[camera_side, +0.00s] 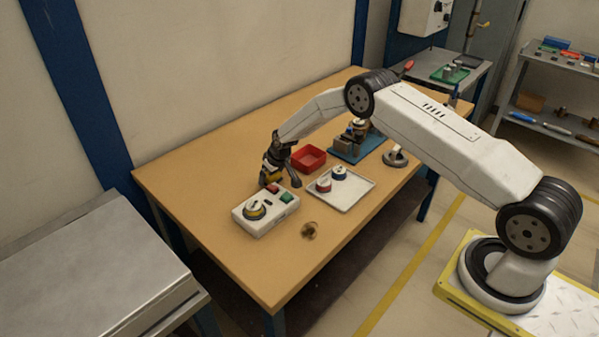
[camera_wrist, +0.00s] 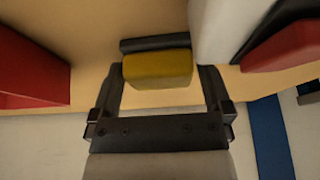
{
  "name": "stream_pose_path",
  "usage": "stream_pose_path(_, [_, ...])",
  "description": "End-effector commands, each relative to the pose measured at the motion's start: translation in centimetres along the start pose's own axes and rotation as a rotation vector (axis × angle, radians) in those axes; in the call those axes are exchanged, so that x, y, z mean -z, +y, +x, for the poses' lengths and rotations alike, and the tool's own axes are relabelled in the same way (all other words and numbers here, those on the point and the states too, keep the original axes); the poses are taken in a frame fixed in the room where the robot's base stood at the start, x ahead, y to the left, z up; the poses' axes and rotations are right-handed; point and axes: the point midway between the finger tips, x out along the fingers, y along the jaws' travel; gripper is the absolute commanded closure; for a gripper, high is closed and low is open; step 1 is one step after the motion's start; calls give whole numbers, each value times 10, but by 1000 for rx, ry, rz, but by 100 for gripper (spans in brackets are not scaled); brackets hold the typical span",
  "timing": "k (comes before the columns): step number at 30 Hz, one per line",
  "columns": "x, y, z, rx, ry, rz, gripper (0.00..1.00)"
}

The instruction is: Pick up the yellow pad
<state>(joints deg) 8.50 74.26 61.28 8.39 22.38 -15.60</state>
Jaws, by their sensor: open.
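The yellow pad (camera_wrist: 158,70) shows in the wrist view as a yellow block with a dark strip along its far side. My gripper is open. In the side view my gripper (camera_side: 279,176) is low over the wooden table, just behind the white control box. A bit of yellow shows at its fingers there, but the fingers hide most of the pad.
The white control box (camera_side: 253,222) has a yellow-ringed dial and red and green buttons, close in front of my gripper. A red bin (camera_side: 309,158) stands behind to the right. A white tray (camera_side: 350,194) holds red and blue-topped parts. The table's left side is clear.

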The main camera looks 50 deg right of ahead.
Motion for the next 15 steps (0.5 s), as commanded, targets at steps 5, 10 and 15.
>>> stream_pose_path(5, [0, 0, 0, 0, 0, 0, 0])
stream_pose_path(10, [0, 0, 0, 0, 0, 0, 0])
stream_pose_path(15, [0, 0, 0, 0, 0, 0, 32])
